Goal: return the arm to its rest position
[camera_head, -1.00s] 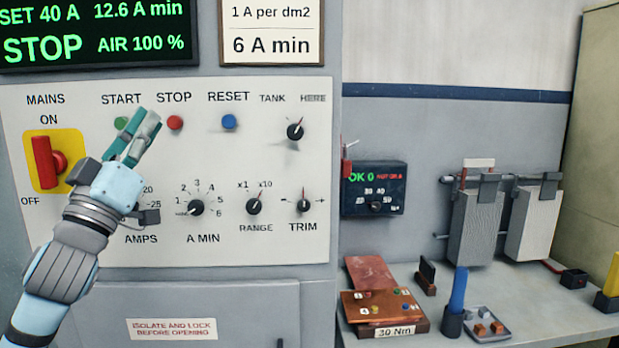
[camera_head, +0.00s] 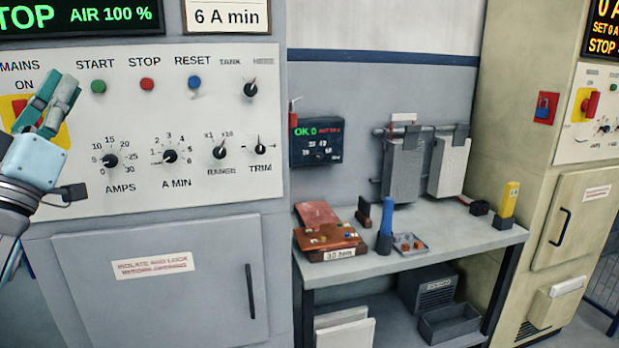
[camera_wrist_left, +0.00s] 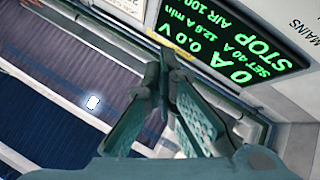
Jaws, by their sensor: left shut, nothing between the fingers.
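My left gripper (camera_head: 51,98) is at the left edge of the head view, in front of the red and yellow mains switch (camera_head: 17,112), which it partly hides. Its teal fingers point up and are shut with nothing between them. In the left wrist view my left gripper (camera_wrist_left: 167,62) shows with its fingertips together. The green display (camera_wrist_left: 235,35) reading STOP is beyond the fingers there. My right gripper is in neither view.
The control panel (camera_head: 185,190) has START, STOP and RESET buttons and several knobs. To its right a bench (camera_head: 450,229) carries a copper block (camera_head: 322,234), a blue-handled tool (camera_head: 386,218) and a yellow block (camera_head: 510,199). A beige cabinet (camera_head: 545,110) stands at the far right.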

